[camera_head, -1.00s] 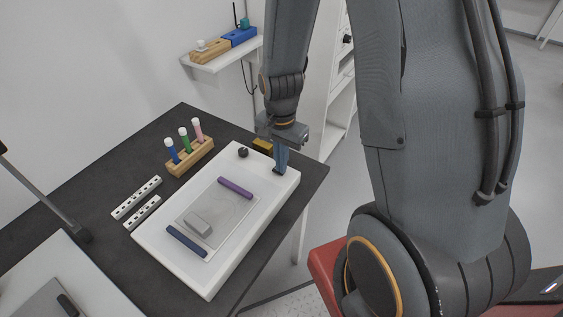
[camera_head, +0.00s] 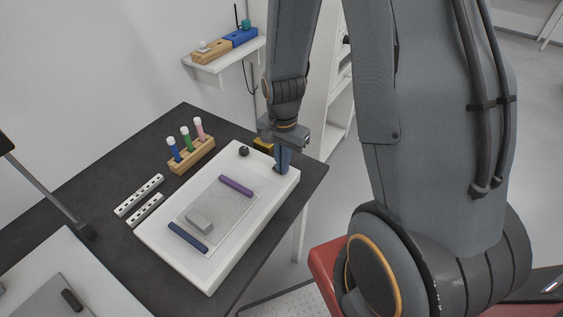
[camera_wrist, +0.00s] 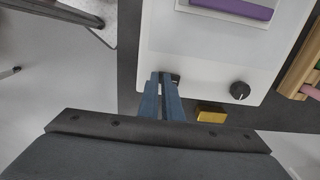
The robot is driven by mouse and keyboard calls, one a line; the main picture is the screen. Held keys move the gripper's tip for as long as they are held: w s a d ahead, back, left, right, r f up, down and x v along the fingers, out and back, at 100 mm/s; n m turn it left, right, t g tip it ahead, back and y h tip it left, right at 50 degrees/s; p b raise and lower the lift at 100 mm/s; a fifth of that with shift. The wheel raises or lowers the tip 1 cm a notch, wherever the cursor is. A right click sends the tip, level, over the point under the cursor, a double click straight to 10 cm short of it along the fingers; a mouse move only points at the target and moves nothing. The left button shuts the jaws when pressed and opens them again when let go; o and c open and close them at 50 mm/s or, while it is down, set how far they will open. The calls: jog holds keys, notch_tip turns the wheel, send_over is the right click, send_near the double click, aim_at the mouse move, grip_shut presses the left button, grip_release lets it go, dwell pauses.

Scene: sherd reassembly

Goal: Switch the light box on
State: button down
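The light box (camera_head: 210,270) is a white slab on the dark table. A thin sheet, a purple bar and a dark blue bar lie on it. A black round knob (camera_head: 244,151) sits at its far end, also in the wrist view (camera_wrist: 240,90). A small dark switch (camera_wrist: 175,79) is at the box's edge, partly hidden by my fingers. My gripper (camera_wrist: 161,76) points down at that end, its blue fingers close together with nothing seen between them. The fingertips are right beside the switch; I cannot tell whether they touch it. No clear glow shows on the box.
A yellow block (camera_wrist: 211,113) is near my gripper. A lamp post (camera_head: 62,205) stands at the left.

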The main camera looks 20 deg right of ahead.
jog(key=shift+s+f, duration=0.45)
jog(key=shift+f, duration=0.05)
jog(key=shift+w+a+r, duration=0.2)
jog(key=shift+w+a, duration=0.1)
jog(key=shift+w, duration=0.4)
jog(key=shift+w+r+p, duration=0.1)
jog(key=shift+r+p, duration=0.05)
jog(key=shift+p, duration=0.15)
jog(key=shift+w+a+r+p, duration=0.15)
jog(key=shift+w+r+p, duration=0.1)
jog(key=shift+r+p, duration=0.3)
jog(key=r+p, duration=0.2)
jog(key=s+r+p, duration=0.1)
jog(key=shift+d+r, duration=0.3)
notch_tip(320, 180, up, 10)
jog(key=b, duration=0.2)
jog(key=shift+s+d+f, duration=0.15)
jog(key=shift+d, duration=0.05)
